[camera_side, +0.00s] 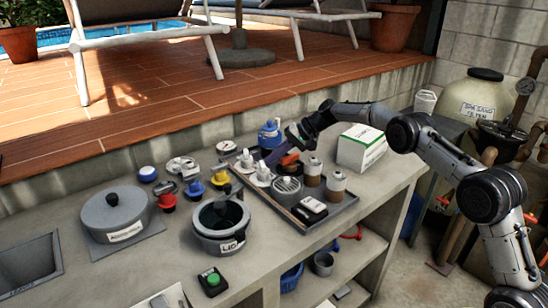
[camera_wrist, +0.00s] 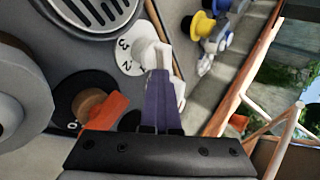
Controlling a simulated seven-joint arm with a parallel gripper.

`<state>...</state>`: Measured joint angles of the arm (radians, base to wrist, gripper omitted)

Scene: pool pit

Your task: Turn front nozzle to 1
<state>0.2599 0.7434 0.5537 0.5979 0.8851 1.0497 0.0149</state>
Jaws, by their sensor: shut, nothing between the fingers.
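Two white nozzles stand on round white dials at the left end of the grey tray, a front one (camera_side: 262,174) and a rear one (camera_side: 247,161). In the wrist view a white nozzle (camera_wrist: 146,38) stands on a white dial (camera_wrist: 127,57) with the numerals 3 and 2 showing; I cannot tell for sure which of the two it is. My gripper (camera_side: 268,160) has purple fingers pressed together, with the tips (camera_wrist: 159,74) right at this nozzle's body. The fingers hide part of the nozzle, and contact is unclear.
An orange-handled valve (camera_wrist: 108,110) on a black dial sits close beside my fingers. A round grey grille (camera_side: 287,189), two brown-and-white jars (camera_side: 335,186) and a black-and-white box (camera_side: 310,209) crowd the tray (camera_side: 345,207). A blue-topped container (camera_side: 270,134) stands behind.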

